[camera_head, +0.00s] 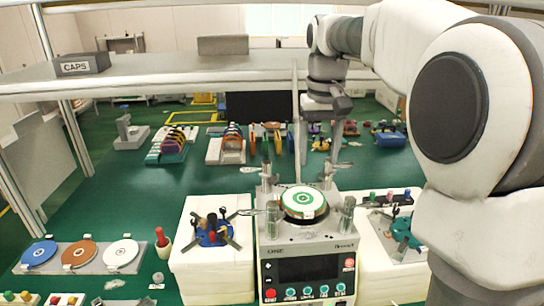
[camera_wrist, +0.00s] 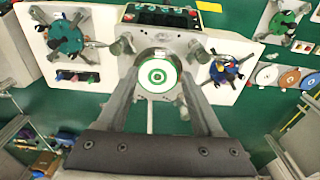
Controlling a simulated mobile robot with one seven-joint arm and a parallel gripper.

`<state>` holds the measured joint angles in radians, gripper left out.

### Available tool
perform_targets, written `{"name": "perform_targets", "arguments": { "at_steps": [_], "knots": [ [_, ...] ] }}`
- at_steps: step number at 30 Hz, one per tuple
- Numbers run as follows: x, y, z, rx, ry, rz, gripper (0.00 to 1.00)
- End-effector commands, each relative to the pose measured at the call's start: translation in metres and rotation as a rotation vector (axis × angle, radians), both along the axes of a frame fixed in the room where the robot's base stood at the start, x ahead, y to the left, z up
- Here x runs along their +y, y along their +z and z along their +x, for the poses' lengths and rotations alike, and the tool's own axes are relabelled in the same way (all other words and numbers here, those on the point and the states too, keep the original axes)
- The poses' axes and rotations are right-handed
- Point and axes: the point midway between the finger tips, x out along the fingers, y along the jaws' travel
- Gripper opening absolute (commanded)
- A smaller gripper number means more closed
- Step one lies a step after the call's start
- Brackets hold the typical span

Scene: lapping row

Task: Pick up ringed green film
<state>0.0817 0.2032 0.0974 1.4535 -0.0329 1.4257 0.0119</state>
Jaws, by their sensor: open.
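The ringed green film (camera_head: 303,198) is a white disc with green rings. It lies flat on the round dark plate on top of the lapping machine (camera_head: 285,232), with small metal posts around it. In the wrist view the film (camera_wrist: 158,75) shows beyond and between my two fingers. My gripper (camera_wrist: 159,88) is open and empty. In the head view my gripper (camera_head: 322,130) hangs above and behind the film, apart from it; its fingertips are hard to make out there.
Blue, brown and white discs (camera_head: 79,253) lie on a board at the front left. White blocks with a blue fixture (camera_head: 213,232) and a teal fixture (camera_head: 402,236) flank the machine. A grey shelf (camera_head: 170,72) with a CAPS box (camera_head: 82,64) spans the back. Racks (camera_head: 170,146) stand behind.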

Motion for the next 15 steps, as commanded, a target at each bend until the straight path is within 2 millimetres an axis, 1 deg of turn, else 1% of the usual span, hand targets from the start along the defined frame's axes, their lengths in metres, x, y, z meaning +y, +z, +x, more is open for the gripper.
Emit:
{"name": "perform_targets", "arguments": {
  "at_steps": [1, 3, 8, 11, 15],
  "knots": [
    [-0.001, 0.0, 0.011, 0.019, -0.002, 0.004, 0.68],
    [-0.002, -0.001, 0.021, 0.037, -0.003, 0.007, 0.68],
    [-0.004, -0.006, 0.031, 0.059, -0.005, 0.012, 0.68],
    [-0.004, -0.017, 0.033, 0.065, -0.005, 0.013, 0.68],
    [-0.004, -0.045, 0.032, 0.066, -0.005, 0.013, 0.68]
  ]
}}
